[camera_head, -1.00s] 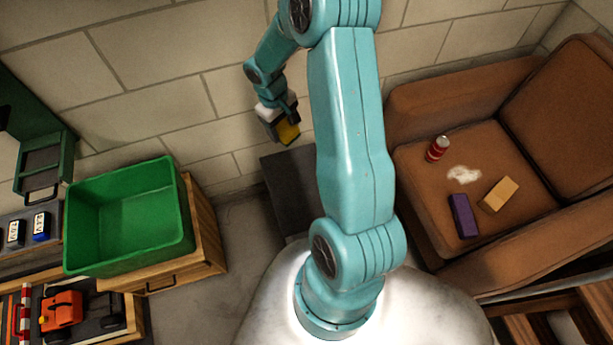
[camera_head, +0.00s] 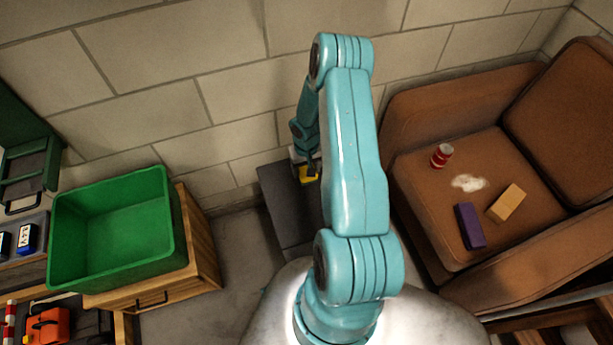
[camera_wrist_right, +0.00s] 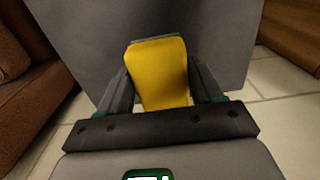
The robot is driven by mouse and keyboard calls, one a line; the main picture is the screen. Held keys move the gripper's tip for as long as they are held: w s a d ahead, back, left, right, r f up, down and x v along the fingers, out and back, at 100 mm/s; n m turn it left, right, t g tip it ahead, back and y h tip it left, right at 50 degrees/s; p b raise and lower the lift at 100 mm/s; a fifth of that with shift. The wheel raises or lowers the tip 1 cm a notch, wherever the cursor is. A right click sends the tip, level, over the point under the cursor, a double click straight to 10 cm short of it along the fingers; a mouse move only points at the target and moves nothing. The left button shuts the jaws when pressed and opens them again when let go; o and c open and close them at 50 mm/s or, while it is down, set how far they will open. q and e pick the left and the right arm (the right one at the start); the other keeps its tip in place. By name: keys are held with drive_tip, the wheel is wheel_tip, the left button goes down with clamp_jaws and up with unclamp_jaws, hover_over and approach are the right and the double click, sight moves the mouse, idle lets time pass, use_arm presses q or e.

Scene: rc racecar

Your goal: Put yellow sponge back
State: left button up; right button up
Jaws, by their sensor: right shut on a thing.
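The yellow sponge (camera_wrist_right: 158,75) is between the two fingers of my right gripper (camera_wrist_right: 160,85), which is shut on it, in the right wrist view. In the head view the sponge (camera_head: 309,174) shows as a small yellow patch at the end of my right arm, partly hidden by the arm. The gripper (camera_head: 306,168) is over a dark grey box-like surface (camera_head: 284,205) beside the wall. The same grey surface (camera_wrist_right: 85,35) lies beyond the sponge in the wrist view. I cannot tell whether the sponge touches it. My left gripper is not in view.
A brown armchair (camera_head: 430,105) on the right holds a red can (camera_head: 441,155), a purple block (camera_head: 469,226), a tan block (camera_head: 506,203) and a white patch (camera_head: 468,183). A green bin (camera_head: 118,185) sits on a wooden cabinet (camera_head: 203,245) at the left.

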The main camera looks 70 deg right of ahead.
wheel_tip(320, 180, down, 4)
drive_tip(key=shift+f+b, duration=0.25)
drive_tip(key=shift+b, duration=0.15)
drive_tip(key=shift+f, duration=0.1)
drive_tip(key=o, duration=0.9)
drive_tip(key=shift+o, duration=0.2)
drive_tip(key=shift+r, duration=0.2)
